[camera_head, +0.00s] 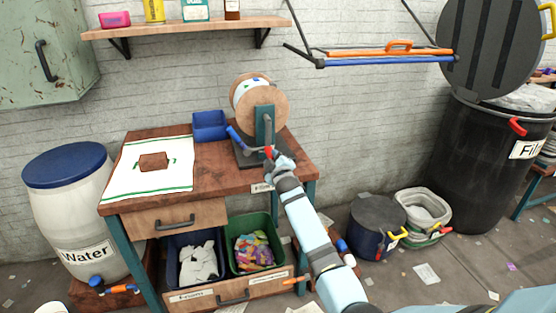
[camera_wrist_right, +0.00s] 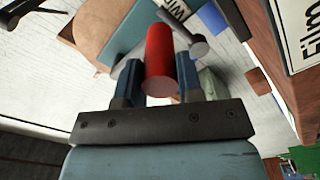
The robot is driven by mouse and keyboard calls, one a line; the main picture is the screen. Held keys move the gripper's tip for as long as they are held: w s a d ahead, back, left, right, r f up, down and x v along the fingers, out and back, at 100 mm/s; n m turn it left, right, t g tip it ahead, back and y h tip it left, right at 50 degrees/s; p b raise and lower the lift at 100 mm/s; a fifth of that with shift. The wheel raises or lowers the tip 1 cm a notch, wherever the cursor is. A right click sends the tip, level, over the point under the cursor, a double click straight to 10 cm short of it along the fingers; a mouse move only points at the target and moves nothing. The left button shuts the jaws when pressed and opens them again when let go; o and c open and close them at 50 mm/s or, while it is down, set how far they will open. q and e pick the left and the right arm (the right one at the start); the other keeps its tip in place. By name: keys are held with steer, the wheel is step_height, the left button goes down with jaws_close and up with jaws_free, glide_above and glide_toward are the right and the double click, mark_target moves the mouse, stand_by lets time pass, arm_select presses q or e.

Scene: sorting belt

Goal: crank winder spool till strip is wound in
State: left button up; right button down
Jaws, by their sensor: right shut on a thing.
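The winder spool (camera_head: 268,103), with round wooden flanges, stands on a teal post and dark base on the wooden bench. A white strip with coloured marks (camera_head: 246,90) is wound on its core; its loose end cannot be made out. My right gripper (camera_head: 271,154) is at the crank in front of the spool. In the right wrist view, my right gripper (camera_wrist_right: 158,82) has its fingers on both sides of the red crank grip (camera_wrist_right: 160,58) and is shut on it. The crank arm (camera_wrist_right: 180,27) shows behind the grip. My left gripper is not in view.
A blue-handled lever (camera_head: 236,138) and a blue bin (camera_head: 209,126) are left of the winder. A white cloth (camera_head: 125,184) with a brown block (camera_head: 154,162) covers the bench's left. A shelf (camera_head: 190,27) and an orange-barred rack (camera_head: 385,53) hang above.

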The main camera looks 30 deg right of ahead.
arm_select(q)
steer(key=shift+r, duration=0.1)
arm_select(e)
steer(key=shift+w+a+r+m, duration=0.15)
steer(key=shift+a+m, duration=0.5)
steer(key=shift+m, duration=0.05)
steer(key=shift+w+a+r+m, duration=0.1)
steer(key=shift+w+a+m, duration=0.05)
steer(key=shift+a+m, duration=0.5)
steer(key=shift+w+a+r+m, duration=0.15)
steer(key=shift+a+m, duration=0.45)
steer(key=shift+m, duration=0.15)
arm_select(q)
steer(key=shift+p, duration=0.3)
arm_select(e)
steer(key=shift+a, duration=0.1)
steer(key=c, duration=0.8)
jaws_free()
